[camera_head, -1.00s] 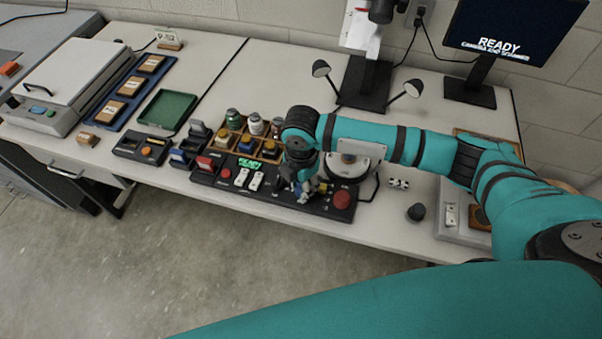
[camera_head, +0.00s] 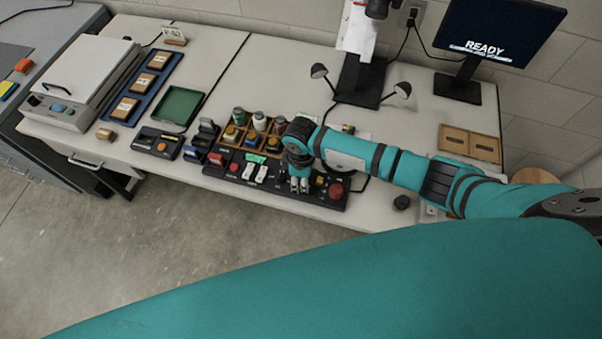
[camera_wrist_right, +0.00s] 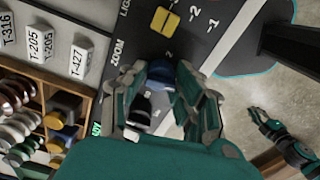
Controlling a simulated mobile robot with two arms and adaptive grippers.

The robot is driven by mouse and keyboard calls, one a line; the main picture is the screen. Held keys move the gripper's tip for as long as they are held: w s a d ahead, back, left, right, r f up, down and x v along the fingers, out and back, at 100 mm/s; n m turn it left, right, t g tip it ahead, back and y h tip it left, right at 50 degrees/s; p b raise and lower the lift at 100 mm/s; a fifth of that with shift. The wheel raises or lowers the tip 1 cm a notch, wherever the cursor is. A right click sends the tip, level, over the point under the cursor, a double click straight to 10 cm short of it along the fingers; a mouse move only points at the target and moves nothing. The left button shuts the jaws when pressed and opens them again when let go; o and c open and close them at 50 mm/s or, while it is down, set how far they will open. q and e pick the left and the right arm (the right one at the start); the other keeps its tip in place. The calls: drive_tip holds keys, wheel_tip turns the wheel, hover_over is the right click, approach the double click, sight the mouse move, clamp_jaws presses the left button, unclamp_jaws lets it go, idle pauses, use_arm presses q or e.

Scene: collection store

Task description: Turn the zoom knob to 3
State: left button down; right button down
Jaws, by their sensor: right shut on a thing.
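The black control panel (camera_head: 262,188) lies along the front of the table. My right gripper (camera_head: 299,184) reaches down onto its right part in the head view and hides the zoom knob there. In the right wrist view the knob (camera_wrist_right: 160,75) shows as a dark blue cap beside the ZOOM label (camera_wrist_right: 118,82). My right gripper (camera_wrist_right: 163,92) is shut on it, a finger on each side. A numeral shows beside the knob, but I cannot read its setting. A teal arm with a dark gripper (camera_wrist_right: 264,119), apparently my left, hangs over the floor; its jaws are unclear.
A yellow knob (camera_wrist_right: 165,22) is close to the gripper, with printed numbers beside it. A red button (camera_head: 336,190) is at the panel's right end. A wooden rack (camera_head: 255,141) with jars stands behind the panel. The monitor (camera_head: 500,30) reads READY.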

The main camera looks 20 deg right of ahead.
drive_tip(key=shift+r+m+p, duration=0.1)
drive_tip(key=shift+m+p, duration=0.45)
drive_tip(key=shift+m, duration=0.25)
drive_tip(key=c, duration=1.2)
unclamp_jaws()
drive_tip(key=shift+c, duration=0.2)
wheel_tip(320, 180, up, 12)
